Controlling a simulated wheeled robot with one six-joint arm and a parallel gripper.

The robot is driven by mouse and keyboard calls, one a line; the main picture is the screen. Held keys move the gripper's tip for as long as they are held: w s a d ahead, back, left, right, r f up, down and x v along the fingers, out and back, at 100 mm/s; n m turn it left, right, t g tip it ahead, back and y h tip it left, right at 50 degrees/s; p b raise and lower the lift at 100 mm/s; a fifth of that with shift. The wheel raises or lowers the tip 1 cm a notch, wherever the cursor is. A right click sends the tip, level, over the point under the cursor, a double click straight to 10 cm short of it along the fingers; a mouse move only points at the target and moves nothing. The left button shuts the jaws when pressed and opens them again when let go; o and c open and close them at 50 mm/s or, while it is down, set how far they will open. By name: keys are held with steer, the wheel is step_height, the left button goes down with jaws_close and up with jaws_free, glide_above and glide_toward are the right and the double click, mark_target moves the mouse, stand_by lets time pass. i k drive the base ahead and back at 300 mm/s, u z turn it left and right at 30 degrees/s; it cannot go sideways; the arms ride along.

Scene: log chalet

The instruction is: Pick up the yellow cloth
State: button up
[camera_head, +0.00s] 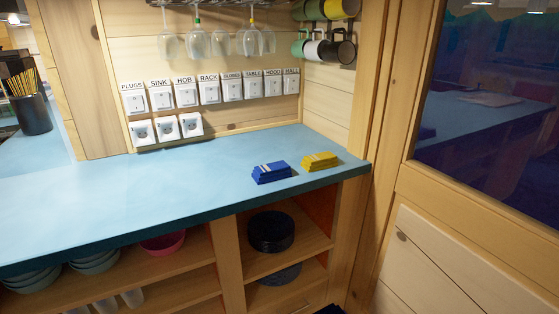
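The yellow cloth (320,161) is a small folded stack with a pale stripe. It lies on the blue countertop (150,190), near the right end and close to the wooden post. A blue folded cloth (271,172) of similar shape lies just left of it, with a small gap between them. Nothing covers the yellow cloth. My gripper is not in view.
Labelled switches (209,91) and sockets are on the wall behind. Glasses (222,42) and mugs (330,48) hang above. Shelves under the counter hold bowls (94,262) and a black round pot (270,231). The counter's left and middle are clear. A window stands right.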

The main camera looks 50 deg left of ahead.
mark_target(312, 163)
steer(key=u, duration=1.5)
